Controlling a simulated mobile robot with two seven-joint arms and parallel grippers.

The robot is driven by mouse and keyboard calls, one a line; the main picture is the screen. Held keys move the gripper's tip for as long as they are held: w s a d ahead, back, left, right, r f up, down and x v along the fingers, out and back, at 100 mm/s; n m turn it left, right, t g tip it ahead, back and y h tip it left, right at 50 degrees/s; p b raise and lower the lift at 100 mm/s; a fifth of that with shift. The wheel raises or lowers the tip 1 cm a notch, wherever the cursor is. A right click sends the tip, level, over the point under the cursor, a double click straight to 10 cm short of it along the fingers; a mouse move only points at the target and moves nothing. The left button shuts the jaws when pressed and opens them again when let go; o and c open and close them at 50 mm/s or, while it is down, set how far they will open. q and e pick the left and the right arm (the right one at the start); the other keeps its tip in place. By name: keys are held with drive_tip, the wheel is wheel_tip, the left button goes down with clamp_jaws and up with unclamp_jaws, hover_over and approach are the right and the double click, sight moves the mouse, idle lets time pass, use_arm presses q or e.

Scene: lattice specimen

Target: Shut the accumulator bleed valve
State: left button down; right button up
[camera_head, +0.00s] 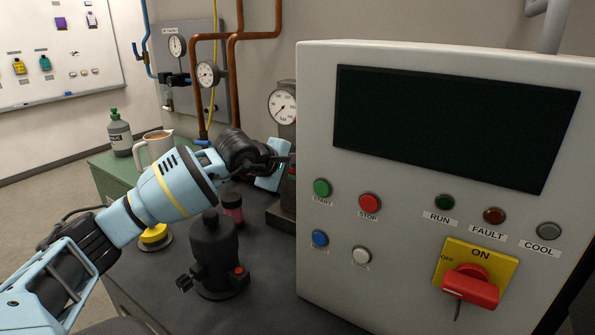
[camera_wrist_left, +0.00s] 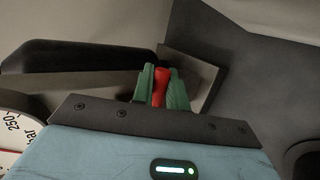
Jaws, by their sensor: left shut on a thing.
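A red handle (camera_wrist_left: 161,88) stands between the green fingertips of my left gripper (camera_wrist_left: 163,92) in the left wrist view. The fingers are shut on it, one on each side. A grey and dark fitting lies behind it. In the head view my left gripper (camera_head: 283,164) reaches in beside the left edge of the control cabinet, below a round pressure gauge (camera_head: 284,105). There the handle is mostly hidden by the gripper, so I cannot tell its angle. The gauge dial also shows at the lower left of the left wrist view (camera_wrist_left: 14,140). My right gripper is not in view.
The big grey control cabinet (camera_head: 320,260) stands close on the right, with buttons and a red rotary switch (camera_head: 470,287). A black vessel-like device (camera_head: 213,255) stands on the dark bench under my left arm. A mug (camera_head: 157,147) and a bottle (camera_head: 120,135) stand farther back.

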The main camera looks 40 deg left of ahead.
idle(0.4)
use_arm(q)
drive_tip(key=c, duration=1.4)
unclamp_jaws()
drive_tip(key=v, duration=0.7)
drive_tip(key=shift+s+r+b, duration=0.2)
drive_tip(key=shift+s+b, duration=0.15)
drive_tip(key=shift+b, duration=0.05)
